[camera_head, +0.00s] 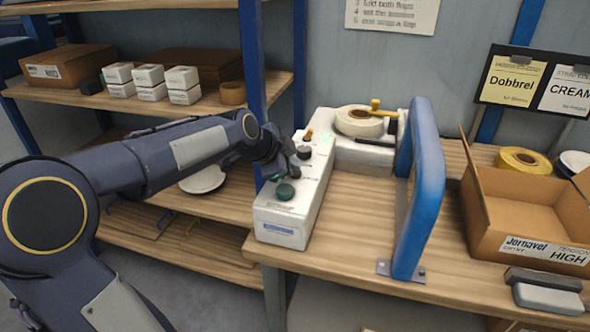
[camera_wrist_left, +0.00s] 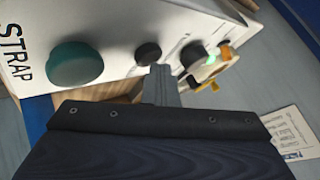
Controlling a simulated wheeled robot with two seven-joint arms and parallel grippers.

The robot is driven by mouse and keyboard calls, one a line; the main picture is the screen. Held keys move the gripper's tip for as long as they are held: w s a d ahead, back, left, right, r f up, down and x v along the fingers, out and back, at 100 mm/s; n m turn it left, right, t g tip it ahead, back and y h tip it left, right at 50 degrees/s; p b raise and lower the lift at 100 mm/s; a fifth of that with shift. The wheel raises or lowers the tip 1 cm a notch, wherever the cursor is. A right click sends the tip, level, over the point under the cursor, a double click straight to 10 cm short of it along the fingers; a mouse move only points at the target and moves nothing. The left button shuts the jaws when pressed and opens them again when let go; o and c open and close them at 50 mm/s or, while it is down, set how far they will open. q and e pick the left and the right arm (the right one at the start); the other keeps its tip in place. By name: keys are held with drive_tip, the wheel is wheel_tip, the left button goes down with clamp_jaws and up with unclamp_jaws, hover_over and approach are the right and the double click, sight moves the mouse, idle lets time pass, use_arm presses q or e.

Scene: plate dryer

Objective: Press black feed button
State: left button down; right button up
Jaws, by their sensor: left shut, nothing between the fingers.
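The white strapping machine (camera_head: 300,207) stands on the wooden bench, with a row of controls on top. A small black button (camera_wrist_left: 148,53) shows in the left wrist view between the green button (camera_wrist_left: 75,63) and a larger black knob (camera_wrist_left: 193,53). In the head view the green button (camera_head: 285,191) and the black knob (camera_head: 304,152) show, while my gripper seems to hide the small black button. My left gripper (camera_head: 287,172) is shut and empty over the panel. In the wrist view its fingertips (camera_wrist_left: 160,72) are close beside the small button; contact cannot be told.
A blue arch frame (camera_head: 425,190) stands to the right of the machine. A tape roll (camera_head: 358,122) sits behind it. An open cardboard box (camera_head: 525,205) is at the right. A blue post (camera_head: 252,70) and shelves with small white boxes (camera_head: 149,82) are at the left.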

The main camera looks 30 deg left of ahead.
idle(0.3)
use_arm(q)
drive_tip(key=shift+r+p, duration=0.55)
drive_tip(key=shift+r, duration=0.35)
wheel_tip(320, 180, up, 5)
drive_tip(key=p, duration=0.3)
idle(0.7)
drive_tip(key=s+d+f+n+g, duration=0.1)
drive_tip(key=s+d+f+n, duration=0.2)
drive_tip(key=s, duration=0.6)
drive_tip(key=s+d+f+n+g+h+p, duration=0.1)
drive_tip(key=s+d+f+n, duration=0.2)
drive_tip(key=s, duration=0.6)
drive_tip(key=s+d+f+n+g+h+p, duration=0.1)
drive_tip(key=s+d+f+n, duration=0.3)
drive_tip(key=s, duration=0.6)
drive_tip(key=d+n, duration=0.2)
drive_tip(key=n, duration=0.1)
